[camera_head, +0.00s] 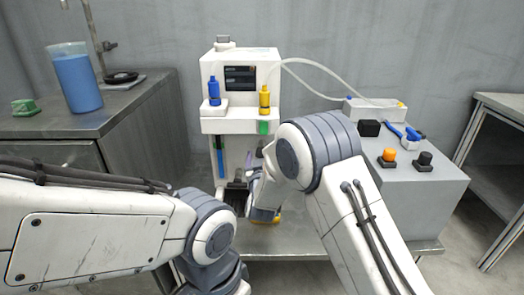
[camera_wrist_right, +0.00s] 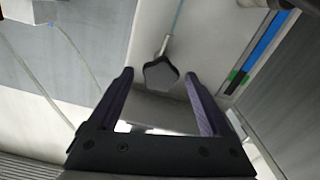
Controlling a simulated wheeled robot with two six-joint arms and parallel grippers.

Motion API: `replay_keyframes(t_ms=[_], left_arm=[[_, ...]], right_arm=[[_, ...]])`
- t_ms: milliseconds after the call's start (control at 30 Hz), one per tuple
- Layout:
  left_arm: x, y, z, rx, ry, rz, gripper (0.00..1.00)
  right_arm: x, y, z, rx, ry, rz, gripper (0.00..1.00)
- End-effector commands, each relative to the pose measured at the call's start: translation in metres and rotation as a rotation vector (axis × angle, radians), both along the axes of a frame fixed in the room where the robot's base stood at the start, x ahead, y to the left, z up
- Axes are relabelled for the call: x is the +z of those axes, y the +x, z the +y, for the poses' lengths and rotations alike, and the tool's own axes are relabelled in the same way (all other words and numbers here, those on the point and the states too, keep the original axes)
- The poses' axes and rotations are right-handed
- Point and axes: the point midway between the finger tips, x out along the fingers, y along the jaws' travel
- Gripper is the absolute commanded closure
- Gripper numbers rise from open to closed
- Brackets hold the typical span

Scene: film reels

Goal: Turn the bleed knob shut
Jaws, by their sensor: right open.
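The bleed knob (camera_wrist_right: 162,75) is a dark grey lobed knob on a thin metal stem against the pale machine face. It shows in the right wrist view, between the fingertips of my right gripper (camera_wrist_right: 159,72), with a visible gap on both sides. That gripper is open and empty. In the head view my right gripper (camera_head: 237,193) is low at the front of the white machine (camera_head: 230,125), and I cannot make out the knob clearly there. My left arm bends at the lower left, and its gripper is out of view.
Blue (camera_head: 214,91) and yellow (camera_head: 264,99) bottles stand on the machine's ledge. A grey box (camera_head: 420,190) with an orange knob (camera_head: 389,155) stands at right. A beaker of blue liquid (camera_head: 77,80) stands on the left bench. A clear hose (camera_head: 310,80) runs from the machine rightward.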

Motion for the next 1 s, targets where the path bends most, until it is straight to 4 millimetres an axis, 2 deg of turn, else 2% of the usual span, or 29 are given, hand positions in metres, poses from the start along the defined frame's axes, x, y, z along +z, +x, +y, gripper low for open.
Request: replay_keyframes(t_ms=[100,300,667,700,733,867,900,1000], left_arm=[[-0.010,0.000,0.000,0.000,0.000,0.000,0.50],[-0.015,0.000,0.000,0.000,0.000,0.000,0.50],[-0.015,0.000,0.000,0.000,0.000,0.000,0.50],[-0.015,0.000,0.000,0.000,0.000,0.000,0.50],[-0.015,0.000,0.000,0.000,0.000,0.000,0.50],[-0.015,0.000,0.000,0.000,0.000,0.000,0.50],[-0.015,0.000,0.000,0.000,0.000,0.000,0.50],[-0.016,0.000,0.000,0.000,0.000,0.000,0.50]], right_arm=[[-0.003,0.022,-0.001,-0.002,0.001,-0.001,0.18],[-0.002,0.044,0.000,0.000,0.000,0.001,0.18],[0.000,0.050,0.000,0.001,0.000,0.002,0.18],[0.000,0.050,0.000,0.001,0.000,0.002,0.21],[0.000,0.050,0.000,0.001,0.000,0.002,0.33],[0.000,0.050,0.000,0.001,0.000,0.002,0.83],[0.000,0.050,0.000,0.001,0.000,0.002,0.98],[0.000,0.050,0.000,0.001,0.001,0.002,1.00]])
